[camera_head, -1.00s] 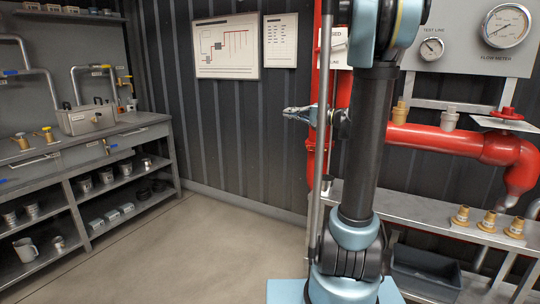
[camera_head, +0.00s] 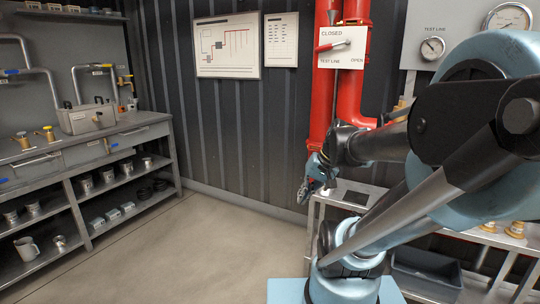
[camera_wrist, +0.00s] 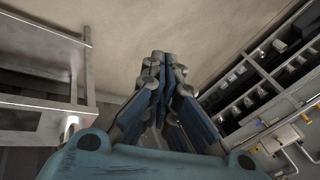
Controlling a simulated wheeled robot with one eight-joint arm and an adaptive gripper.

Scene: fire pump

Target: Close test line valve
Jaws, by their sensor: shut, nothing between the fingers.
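The test line valve shows in the head view as a red-tipped lever (camera_head: 328,47) on a white plate (camera_head: 342,62) in front of red pipes. The plate reads CLOSED at top left, TEST LINE at bottom left and OPEN at lower right. The lever lies nearly level and its red end points left, under the word CLOSED. My gripper (camera_head: 306,196) is low in front of the red pipes, well below the plate and apart from the lever. In the wrist view its fingers (camera_wrist: 163,57) are shut with nothing between them, over the floor.
A grey bench (camera_head: 346,186) stands under the pipes, close to my gripper. A dark bin (camera_head: 428,270) is on its lower shelf. A shelved workbench (camera_head: 137,134) stands at the left. The floor (camera_head: 200,240) between is clear.

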